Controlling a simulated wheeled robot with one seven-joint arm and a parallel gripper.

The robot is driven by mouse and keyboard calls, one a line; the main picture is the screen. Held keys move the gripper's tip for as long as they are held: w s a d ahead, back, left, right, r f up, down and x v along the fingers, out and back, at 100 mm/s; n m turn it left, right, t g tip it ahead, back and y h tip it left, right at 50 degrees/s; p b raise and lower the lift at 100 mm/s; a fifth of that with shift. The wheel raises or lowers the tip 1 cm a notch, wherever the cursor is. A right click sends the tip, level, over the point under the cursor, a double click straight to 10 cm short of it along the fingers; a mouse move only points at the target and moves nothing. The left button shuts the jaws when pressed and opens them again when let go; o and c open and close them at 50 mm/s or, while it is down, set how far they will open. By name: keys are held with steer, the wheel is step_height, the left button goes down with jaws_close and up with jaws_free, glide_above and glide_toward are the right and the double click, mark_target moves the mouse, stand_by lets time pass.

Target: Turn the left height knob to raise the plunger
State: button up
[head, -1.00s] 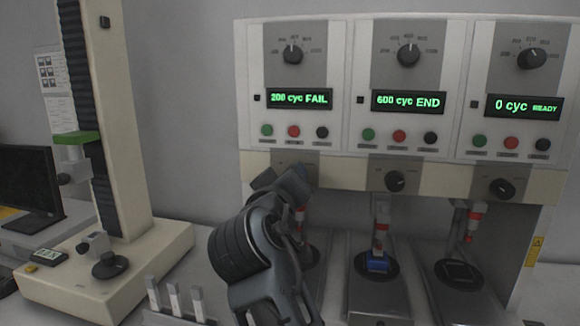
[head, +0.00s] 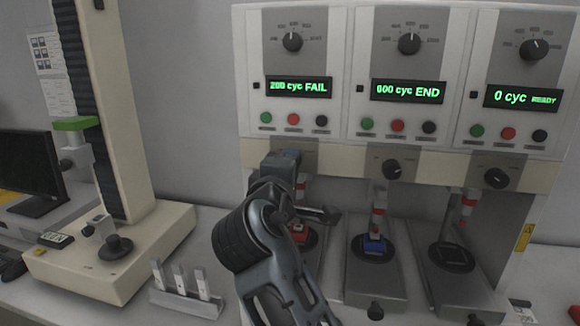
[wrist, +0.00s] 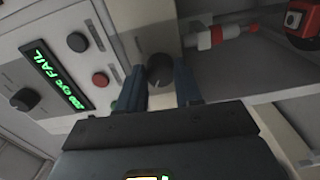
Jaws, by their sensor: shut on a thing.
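The left height knob (wrist: 159,68) is a dark round knob on the grey panel below the left station's buttons. In the wrist view the two blue fingers of my gripper (wrist: 161,84) are closed on it, one on each side. In the head view my gripper (head: 281,165) covers the knob. The left plunger (wrist: 212,37), light with a red band, shows beside the knob in the wrist view. In the head view it is mostly hidden behind my arm. A red piece (wrist: 299,18) sits beyond the plunger's end.
The middle knob (head: 392,169) and right knob (head: 497,178) sit along the same strip. The left display (head: 299,87) reads 200 cyc FAIL. A tall column tester (head: 125,255) stands at left. A small rack (head: 185,296) of light pieces lies on the bench in front.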

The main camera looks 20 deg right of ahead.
steer(key=shift+n, duration=0.4)
steer(key=o, duration=1)
steer(key=shift+o, duration=0.2)
steer(key=b+v, duration=0.2)
steer(key=v, duration=0.5)
steer(key=shift+s+a, duration=0.25)
steer(key=shift+s, duration=0.05)
steer(key=shift+f, duration=0.1)
